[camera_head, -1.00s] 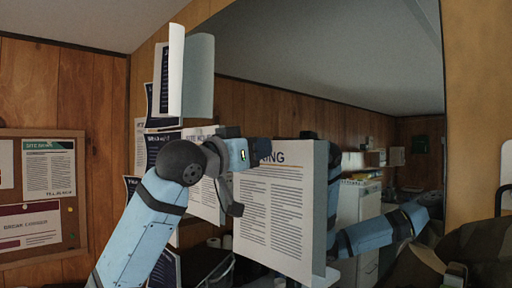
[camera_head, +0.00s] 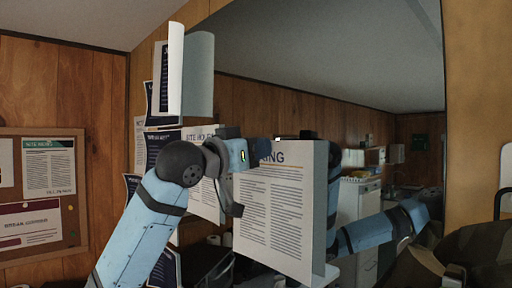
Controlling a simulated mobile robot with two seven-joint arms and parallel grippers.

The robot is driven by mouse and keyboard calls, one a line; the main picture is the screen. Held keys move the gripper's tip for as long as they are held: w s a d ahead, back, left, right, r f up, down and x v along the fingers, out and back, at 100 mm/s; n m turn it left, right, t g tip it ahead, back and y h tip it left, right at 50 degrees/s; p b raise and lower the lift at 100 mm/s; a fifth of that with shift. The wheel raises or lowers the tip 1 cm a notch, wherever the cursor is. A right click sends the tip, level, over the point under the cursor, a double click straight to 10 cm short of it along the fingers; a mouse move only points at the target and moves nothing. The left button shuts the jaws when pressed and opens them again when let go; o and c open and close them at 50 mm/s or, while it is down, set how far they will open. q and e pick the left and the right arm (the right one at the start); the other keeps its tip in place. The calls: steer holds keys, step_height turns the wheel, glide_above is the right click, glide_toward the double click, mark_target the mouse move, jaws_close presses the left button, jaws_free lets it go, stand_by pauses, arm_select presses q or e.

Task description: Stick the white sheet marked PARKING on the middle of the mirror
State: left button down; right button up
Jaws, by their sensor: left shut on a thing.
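The white sheet (camera_head: 275,215) is upright in the middle of the picture, in front of the mirror (camera_head: 320,65). Only the end of its heading, "KING", shows; my left gripper covers the rest. My left gripper (camera_head: 257,152) is shut on the sheet's upper left part. The sheet's right edge stands close to a grey surface that looks like its reflection (camera_head: 320,195). I cannot tell whether the sheet touches the glass. A blue arm at the right (camera_head: 370,232) looks like a reflection in the mirror. My right gripper is not in view.
A curled sheet (camera_head: 176,70) sticks out at the mirror's upper left edge. Several posters (camera_head: 163,140) hang left of the mirror, and a SITE RULES sheet (camera_head: 203,200) shows behind my left arm. A corkboard (camera_head: 70,225) hangs far left. A camouflage item (camera_head: 480,255) fills the lower right.

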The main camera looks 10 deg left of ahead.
arm_select(q)
steer(key=shift+p+x, duration=0.4)
steer(key=shift+x, duration=0.55)
stand_by(1.0)
steer(key=shift+s+f, duration=0.1)
steer(key=shift+f, duration=0.05)
steer(key=shift+p, duration=0.55)
stand_by(2.3)
steer(key=shift+s+a, duration=0.25)
steer(key=shift+s, duration=0.1)
stand_by(0.5)
steer(key=shift+w+d+p, duration=0.3)
steer(key=shift+w+p, duration=0.15)
stand_by(1.8)
